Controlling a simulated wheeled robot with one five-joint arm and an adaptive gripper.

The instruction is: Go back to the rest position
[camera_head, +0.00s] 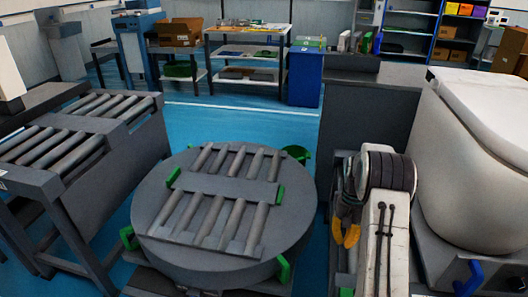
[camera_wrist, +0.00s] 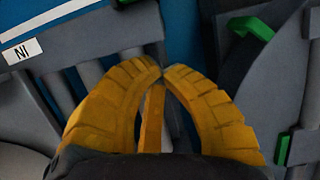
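My gripper (camera_head: 346,240) hangs at the right of centre in the head view, its yellow fingers pointing down beside my folded white arm. In the wrist view my gripper (camera_wrist: 162,72) has its two curved yellow fingers meeting at the tips, with nothing seen held between them. A yellow bar shows between the fingers and looks like part of the gripper. The round grey turntable (camera_head: 222,186) with rollers and green tabs lies to the left of my gripper.
A grey roller conveyor (camera_head: 60,150) stands at the left. A grey block (camera_head: 365,120) lies behind my arm. A table (camera_head: 250,45) with small items, a blue cabinet (camera_head: 305,75) and shelves (camera_head: 410,30) stand at the back. Blue floor (camera_head: 200,122) is clear behind the turntable.

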